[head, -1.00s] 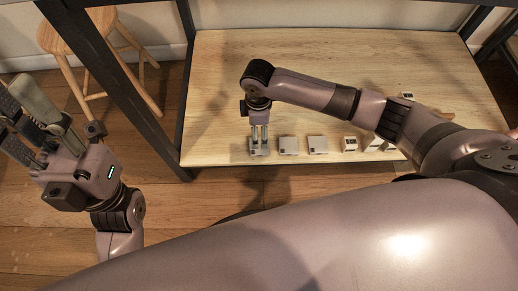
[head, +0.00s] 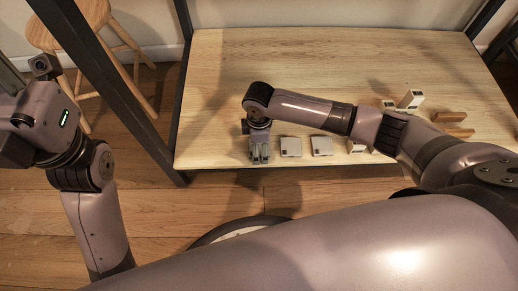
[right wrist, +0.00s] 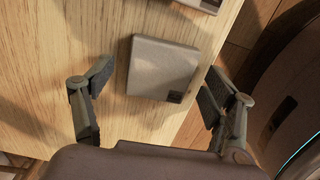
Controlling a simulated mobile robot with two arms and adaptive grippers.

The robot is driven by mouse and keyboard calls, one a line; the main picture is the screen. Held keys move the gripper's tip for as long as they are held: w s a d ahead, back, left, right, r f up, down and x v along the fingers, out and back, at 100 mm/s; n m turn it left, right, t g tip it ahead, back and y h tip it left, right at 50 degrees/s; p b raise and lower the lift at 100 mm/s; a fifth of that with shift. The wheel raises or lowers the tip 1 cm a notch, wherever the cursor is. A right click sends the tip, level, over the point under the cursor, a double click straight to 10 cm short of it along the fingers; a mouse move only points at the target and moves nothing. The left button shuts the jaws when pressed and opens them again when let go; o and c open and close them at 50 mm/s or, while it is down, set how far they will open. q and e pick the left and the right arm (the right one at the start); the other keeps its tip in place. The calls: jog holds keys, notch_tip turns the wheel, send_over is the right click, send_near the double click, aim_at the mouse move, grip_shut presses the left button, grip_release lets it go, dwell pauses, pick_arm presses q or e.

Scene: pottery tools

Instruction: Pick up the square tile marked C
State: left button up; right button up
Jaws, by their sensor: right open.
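My right gripper (head: 260,158) points down over the front left edge of the low wooden table, where it hides the leftmost tile in the head view. In the right wrist view its fingers (right wrist: 158,85) are open, with a grey square tile (right wrist: 160,62) lying flat between and beyond them. The tile has a small dark mark near one corner; the letter is too small to read. Two similar tiles, a middle one (head: 291,147) and a right one (head: 321,146), lie in the row beside it. My left gripper (head: 12,85) is cut off at the left edge.
A white block (head: 356,147) stands right of the tiles, partly behind my right arm. More white blocks (head: 410,100) and brown wooden pieces (head: 449,117) lie at the table's right. The table (head: 260,60) is bare behind. Dark frame posts and a stool (head: 75,20) stand left.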

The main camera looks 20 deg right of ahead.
jog(key=c, duration=1.3)
jog(key=shift+r, duration=0.15)
